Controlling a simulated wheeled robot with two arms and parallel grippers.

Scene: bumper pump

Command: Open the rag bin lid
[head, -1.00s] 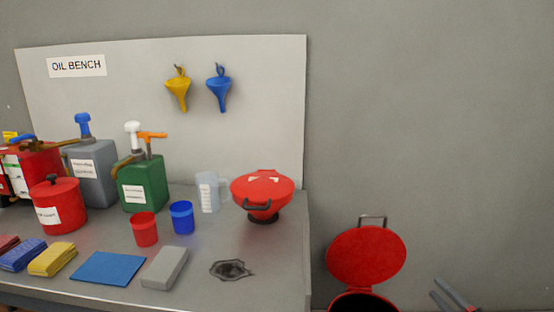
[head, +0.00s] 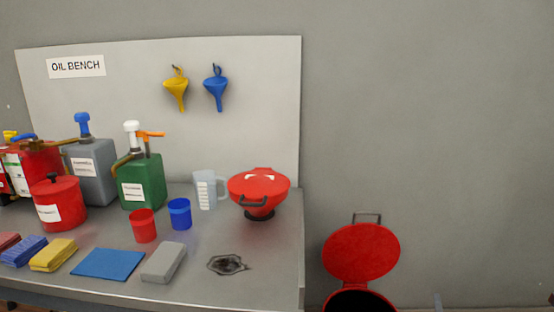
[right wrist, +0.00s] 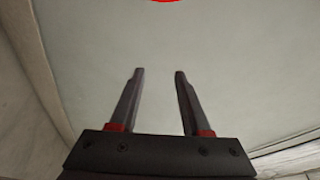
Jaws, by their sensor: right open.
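The red rag bin (head: 338,304) stands low beside the bench's right end, cut off by the bottom edge of the head view. Its round red lid (head: 361,252) stands raised behind the dark opening, with a grey handle (head: 367,217) at its top. My right gripper (right wrist: 158,73) is open, with nothing between its fingers. In the head view only a small tip of it shows at the bottom edge, to the right of the bin and apart from the lid. My left gripper is not in view.
The grey bench (head: 205,292) holds a red bowl-like container (head: 259,188), pump cans, cups and folded rags. A dark stain (head: 228,264) lies near its right front. The wall right of the bin is bare. A red edge (right wrist: 165,1) shows atop the wrist view.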

